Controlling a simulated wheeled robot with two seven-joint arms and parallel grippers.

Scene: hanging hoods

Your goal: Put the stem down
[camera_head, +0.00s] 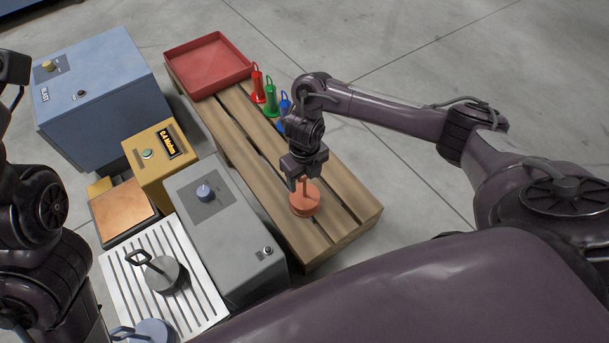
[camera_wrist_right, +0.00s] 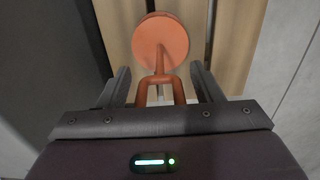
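An orange stem with a round disc base (camera_head: 305,203) and a looped handle is on the wooden pallet (camera_head: 362,208), near its front end. My right gripper (camera_head: 303,178) is straight above it, pointing down. In the right wrist view, the orange disc (camera_wrist_right: 160,42) shows against the planks, and its forked handle (camera_wrist_right: 161,82) lies between the two fingers of my right gripper (camera_wrist_right: 161,80). A gap shows on each side of the handle, so the fingers are open around it. Part of my left arm is at the left edge; its gripper does not show.
A red tray (camera_head: 208,64) and red (camera_head: 257,84), green (camera_head: 270,98) and blue (camera_head: 285,105) looped pieces are farther along the pallet. Grey (camera_head: 210,215), yellow (camera_head: 155,165) and blue (camera_head: 105,95) boxes stand left. A grey looped weight (camera_head: 163,275) sits on a slotted white plate.

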